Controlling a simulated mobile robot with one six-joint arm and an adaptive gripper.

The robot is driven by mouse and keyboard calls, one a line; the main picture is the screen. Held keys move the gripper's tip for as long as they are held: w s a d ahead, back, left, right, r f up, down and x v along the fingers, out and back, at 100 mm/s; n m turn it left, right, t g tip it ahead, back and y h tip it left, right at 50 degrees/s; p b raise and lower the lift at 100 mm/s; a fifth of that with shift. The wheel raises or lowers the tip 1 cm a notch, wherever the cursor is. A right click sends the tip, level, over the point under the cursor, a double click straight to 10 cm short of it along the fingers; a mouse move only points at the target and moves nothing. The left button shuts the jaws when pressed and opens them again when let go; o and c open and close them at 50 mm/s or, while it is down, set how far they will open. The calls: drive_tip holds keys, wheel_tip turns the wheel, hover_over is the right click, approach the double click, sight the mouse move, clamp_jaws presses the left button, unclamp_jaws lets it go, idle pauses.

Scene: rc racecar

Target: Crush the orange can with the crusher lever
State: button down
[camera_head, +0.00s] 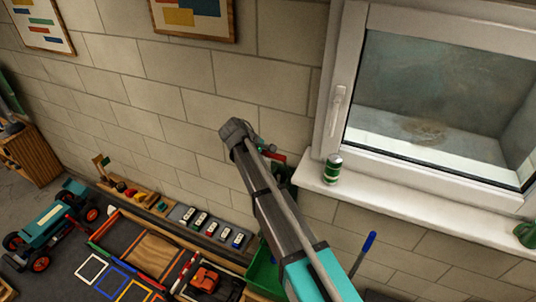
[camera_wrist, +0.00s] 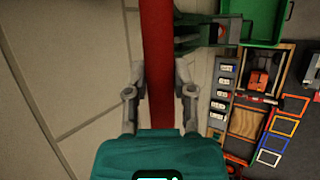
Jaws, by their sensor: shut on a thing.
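A red bar (camera_wrist: 158,40), seemingly the crusher lever, runs between my gripper's fingers (camera_wrist: 160,76) in the wrist view. My gripper is shut on it, one finger on each side. A dark green body (camera_wrist: 194,36), seemingly the crusher, sits just right of the bar. In the head view my arm mostly hides the crusher, and a short red end (camera_head: 277,158) shows beside the wrist. I cannot make out an orange can in either view.
A green and white can (camera_head: 333,169) stands on the window sill (camera_head: 400,193). A green bin (camera_head: 262,272) is below the arm; it also shows in the wrist view (camera_wrist: 262,28). A track table with toy cars (camera_head: 208,226) lies lower left. A blue-handled stick (camera_head: 368,243) stands right of my arm.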

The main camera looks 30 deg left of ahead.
drive_tip(key=shift+w+a+r, duration=0.1)
drive_tip(key=shift+w+r, duration=0.1)
drive_tip(key=shift+w, duration=0.1)
drive_tip(key=c, duration=0.5)
unclamp_jaws()
drive_tip(key=shift+w, duration=0.1)
drive_tip(key=shift+o, duration=0.3)
drive_tip(key=shift+f, duration=0.15)
